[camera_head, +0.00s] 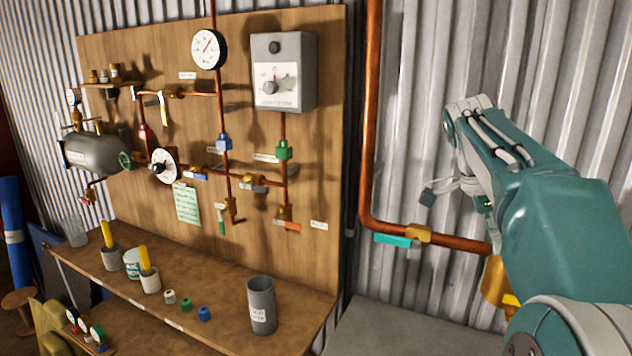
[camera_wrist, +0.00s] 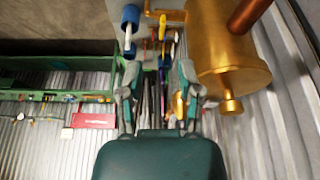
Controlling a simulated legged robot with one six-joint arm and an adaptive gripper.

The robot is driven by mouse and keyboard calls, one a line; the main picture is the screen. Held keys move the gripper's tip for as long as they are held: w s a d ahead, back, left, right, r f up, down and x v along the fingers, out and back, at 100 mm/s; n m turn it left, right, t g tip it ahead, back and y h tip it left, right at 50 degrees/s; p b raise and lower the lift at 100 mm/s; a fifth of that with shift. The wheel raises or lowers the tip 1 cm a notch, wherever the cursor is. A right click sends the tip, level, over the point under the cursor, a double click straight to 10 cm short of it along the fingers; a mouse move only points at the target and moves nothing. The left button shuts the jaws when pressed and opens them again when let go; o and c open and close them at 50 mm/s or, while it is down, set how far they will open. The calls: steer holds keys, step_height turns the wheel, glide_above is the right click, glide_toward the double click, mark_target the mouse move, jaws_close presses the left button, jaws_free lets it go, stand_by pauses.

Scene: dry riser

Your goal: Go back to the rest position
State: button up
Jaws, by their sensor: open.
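My teal arm (camera_head: 540,200) reaches in from the right side of the head view, in front of the corrugated wall. My gripper (camera_wrist: 158,75) shows in the wrist view with its two fingers spread apart. Nothing is clearly held between the fingers; narrow dark and coloured shapes show behind the gap. A brass cylinder (camera_wrist: 222,50) with a copper pipe is close to the right finger in the wrist view. I cannot tell whether they touch. In the head view the fingers are not clearly seen.
A copper pipe (camera_head: 371,120) with a turquoise-handled valve (camera_head: 393,240) runs down the wall beside my arm. A wooden panel (camera_head: 325,130) carries gauges, valves and a grey control box (camera_head: 300,70). Below, a wooden shelf (camera_head: 220,285) holds cups, coloured caps and a grey canister (camera_head: 262,305).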

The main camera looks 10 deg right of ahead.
steer(key=s+a+f+n+t+y, duration=0.2)
steer(key=s+a+f+n+t, duration=0.1)
steer(key=s+a+f+n, duration=0.5)
steer(key=s+a+f+n+t+y, duration=0.1)
steer(key=s+a+f+n+t, duration=0.3)
steer(key=n, duration=1)
steer(key=s+a+f, duration=0.3)
steer(key=s+a, duration=0.2)
steer(key=a, duration=0.1)
steer(key=shift+a+f+n+t+y, duration=0.3)
steer(key=shift+a+f+n+y, duration=0.05)
steer(key=shift+n+y, duration=0.05)
